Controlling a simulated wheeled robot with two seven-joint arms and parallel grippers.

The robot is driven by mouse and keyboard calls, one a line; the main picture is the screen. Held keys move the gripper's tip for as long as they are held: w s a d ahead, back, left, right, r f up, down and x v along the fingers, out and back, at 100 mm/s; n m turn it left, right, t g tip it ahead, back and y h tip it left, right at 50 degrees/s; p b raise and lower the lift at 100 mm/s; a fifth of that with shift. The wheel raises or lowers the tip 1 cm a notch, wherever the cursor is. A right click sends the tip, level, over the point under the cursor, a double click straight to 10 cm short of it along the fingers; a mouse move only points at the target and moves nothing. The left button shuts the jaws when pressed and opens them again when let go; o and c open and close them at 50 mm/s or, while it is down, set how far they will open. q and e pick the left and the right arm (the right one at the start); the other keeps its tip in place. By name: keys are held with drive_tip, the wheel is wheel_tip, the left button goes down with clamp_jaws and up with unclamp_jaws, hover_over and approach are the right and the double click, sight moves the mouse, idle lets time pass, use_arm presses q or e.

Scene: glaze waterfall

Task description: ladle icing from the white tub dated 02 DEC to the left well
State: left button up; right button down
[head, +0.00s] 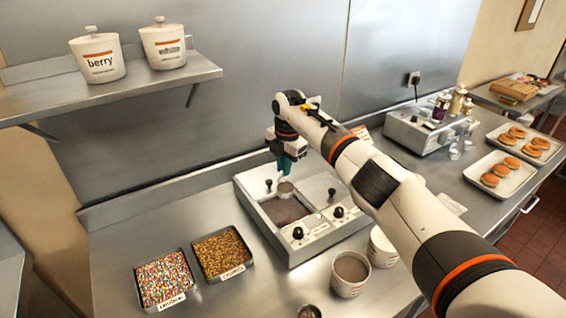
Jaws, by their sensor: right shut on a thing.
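My right gripper (286,166) points down over the grey glaze unit (254,190), shut on a ladle. The ladle's small round cup (286,188) is just over the left well (287,211), at its back part. I cannot tell whether the cup touches the icing. The left well shows brownish icing. A white tub (349,288) with brown icing stands in front of the unit. Another white tub (382,258) stands behind it, partly hidden by my arm. I cannot read a date on either. My left gripper is out of view.
Trays of rainbow sprinkles (163,281) and brown topping (222,255) lie left of the unit. A round metal container (309,312) is at the bottom edge. Berry (97,60) and another white crock (163,45) stand on the shelf. Doughnut trays (498,182) are at right.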

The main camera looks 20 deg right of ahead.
drive_tip(key=shift+s+d+r+t+p, duration=0.25)
drive_tip(key=shift+s+t+p, duration=0.25)
drive_tip(key=shift+p, duration=0.2)
drive_tip(key=shift+s+d+t+y+b, duration=0.3)
drive_tip(key=shift+s+t+y+b, duration=0.45)
drive_tip(key=shift+t, duration=0.35)
drive_tip(key=s+d+f+t+y+b, duration=0.2)
drive_tip(key=s+t+b, duration=0.4)
drive_tip(key=b, duration=2)
drive_tip(key=shift+s+d+t+y, duration=0.25)
drive_tip(key=shift+t+y, duration=0.5)
drive_tip(key=shift+t, duration=0.85)
idle(2.5)
